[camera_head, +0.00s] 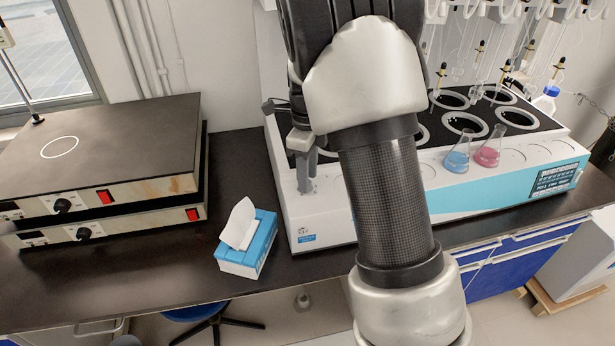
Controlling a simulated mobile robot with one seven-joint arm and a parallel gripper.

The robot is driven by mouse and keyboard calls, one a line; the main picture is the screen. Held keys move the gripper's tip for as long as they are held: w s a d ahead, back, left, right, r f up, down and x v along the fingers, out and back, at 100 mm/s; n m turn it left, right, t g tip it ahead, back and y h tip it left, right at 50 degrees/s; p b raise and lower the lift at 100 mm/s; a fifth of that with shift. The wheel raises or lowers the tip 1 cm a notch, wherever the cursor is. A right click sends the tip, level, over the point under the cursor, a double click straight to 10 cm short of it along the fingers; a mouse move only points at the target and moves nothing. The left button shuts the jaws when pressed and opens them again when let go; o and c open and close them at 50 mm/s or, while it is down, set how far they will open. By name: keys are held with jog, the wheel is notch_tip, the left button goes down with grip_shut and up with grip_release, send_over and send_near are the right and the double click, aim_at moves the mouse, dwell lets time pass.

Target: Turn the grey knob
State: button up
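The multi distiller is a long white unit with a black top (462,125) and a light-blue stripe along its front. My arm crosses the middle of the view and covers part of its front. My gripper (304,180) shows just left of my arm, pointing down over the distiller's left end, close to the white front surface. I cannot tell whether it touches the surface, or whether its fingers are apart or together. I cannot make out a grey knob clearly; it may be hidden behind my gripper or arm.
A blue tissue box (247,256) stands on the black bench left of the distiller. Two stacked hot plates (110,140) with black knobs stand farther left. A blue flask (457,156) and a pink flask (488,152) stand on the distiller's front ledge. Glassware hangs above.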

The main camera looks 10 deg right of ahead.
jog(key=shift+f, duration=0.35)
grip_shut()
